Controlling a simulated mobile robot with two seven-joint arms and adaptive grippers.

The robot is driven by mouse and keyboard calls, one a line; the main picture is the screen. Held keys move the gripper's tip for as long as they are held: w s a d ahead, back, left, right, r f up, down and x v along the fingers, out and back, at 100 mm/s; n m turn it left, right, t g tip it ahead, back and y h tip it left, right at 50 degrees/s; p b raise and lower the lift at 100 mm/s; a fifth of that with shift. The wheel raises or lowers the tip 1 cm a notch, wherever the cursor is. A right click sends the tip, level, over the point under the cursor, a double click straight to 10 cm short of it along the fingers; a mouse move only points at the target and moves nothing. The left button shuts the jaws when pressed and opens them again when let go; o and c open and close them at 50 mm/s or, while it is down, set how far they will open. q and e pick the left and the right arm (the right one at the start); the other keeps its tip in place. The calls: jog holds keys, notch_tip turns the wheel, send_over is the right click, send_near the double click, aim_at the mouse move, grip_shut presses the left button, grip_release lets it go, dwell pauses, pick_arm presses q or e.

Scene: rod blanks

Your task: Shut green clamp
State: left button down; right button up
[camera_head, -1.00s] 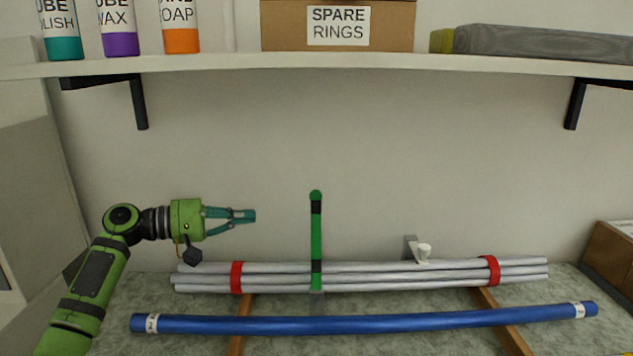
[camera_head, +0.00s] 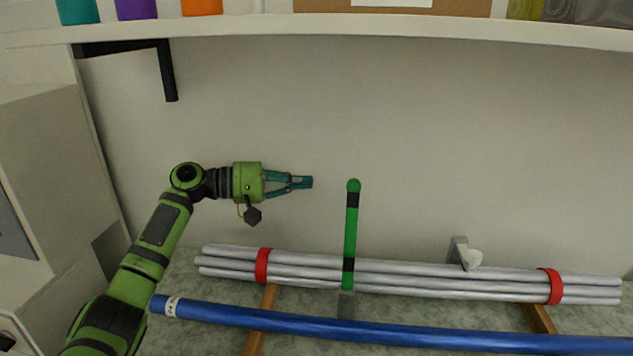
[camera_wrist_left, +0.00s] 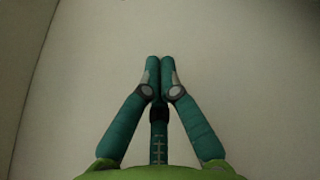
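The green clamp (camera_head: 351,232) is a green bar with black bands and a round green knob at its top. It stands upright beside the grey rod bundle, its lower end at a grey base (camera_head: 346,303). My left gripper (camera_head: 309,182) points right, in the air to the left of the knob, near its height and apart from it. In the left wrist view my left gripper (camera_wrist_left: 160,62) has its fingertips together with nothing between them, against plain wall. The clamp does not show there. My right gripper is in neither view.
The grey rods (camera_head: 410,275) lie bundled with red bands (camera_head: 262,265) on wooden supports (camera_head: 262,310). A blue rod (camera_head: 420,335) lies in front. A grey bracket with a white knob (camera_head: 471,260) stands behind the bundle. A shelf (camera_head: 400,24) hangs above; the wall area between is clear.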

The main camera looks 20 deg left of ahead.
pick_arm(q)
jog(key=p+x, duration=0.2)
jog(key=x, duration=0.6)
jog(key=shift+w+d+r, duration=0.15)
jog(key=shift+d, duration=0.1)
jog(key=s, duration=0.1)
jog(key=s+p, duration=0.1)
jog(key=s+d, duration=0.1)
jog(key=shift+s+d+r+p, duration=0.15)
jog(key=shift+s+r+p, duration=0.15)
jog(key=shift+p, duration=0.05)
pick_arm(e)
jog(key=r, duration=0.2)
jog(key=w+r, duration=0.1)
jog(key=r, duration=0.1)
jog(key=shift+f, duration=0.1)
